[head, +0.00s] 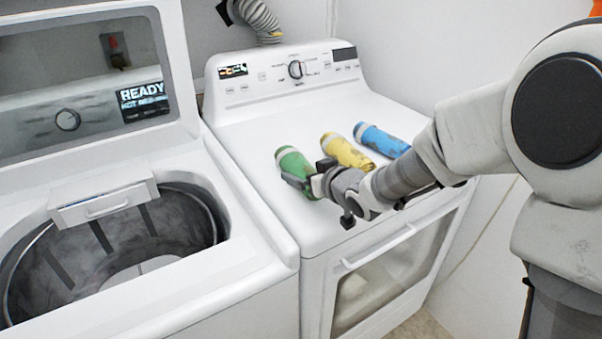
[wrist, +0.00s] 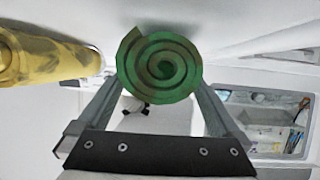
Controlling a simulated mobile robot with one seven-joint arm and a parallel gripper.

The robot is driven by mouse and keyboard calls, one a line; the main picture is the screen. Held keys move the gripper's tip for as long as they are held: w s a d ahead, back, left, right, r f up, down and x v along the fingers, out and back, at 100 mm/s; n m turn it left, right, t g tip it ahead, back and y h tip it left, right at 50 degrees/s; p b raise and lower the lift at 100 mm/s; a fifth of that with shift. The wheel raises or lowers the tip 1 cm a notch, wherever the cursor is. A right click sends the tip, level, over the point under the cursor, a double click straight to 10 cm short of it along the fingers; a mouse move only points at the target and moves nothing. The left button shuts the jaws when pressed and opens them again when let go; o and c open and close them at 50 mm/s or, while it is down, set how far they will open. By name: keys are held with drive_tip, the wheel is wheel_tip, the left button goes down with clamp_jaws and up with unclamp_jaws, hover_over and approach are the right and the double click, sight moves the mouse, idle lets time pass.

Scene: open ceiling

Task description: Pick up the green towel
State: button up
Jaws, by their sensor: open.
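The green towel (head: 295,167) is a roll lying on the dryer's white top, leftmost of three rolled towels. In the wrist view its spiral end (wrist: 160,65) faces me, between and just beyond my finger tips. My gripper (head: 303,180) is open at the near end of the green towel, with a finger on either side in the wrist view (wrist: 158,105). Whether the fingers touch the towel I cannot tell. My gripper hides part of the towel's near end in the head view.
A yellow rolled towel (head: 346,151) lies close to the right of the green one, and a blue one (head: 381,139) beyond it. The dryer (head: 240,140) has a control panel at its back. An open top-load washer (head: 262,262) stands to the left. A wall is behind.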

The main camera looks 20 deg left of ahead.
drive_tip(key=shift+x, duration=0.9)
drive_tip(key=shift+c, duration=0.2)
drive_tip(key=c, duration=1.2)
drive_tip(key=shift+r, duration=0.1)
drive_tip(key=shift+c, duration=0.2)
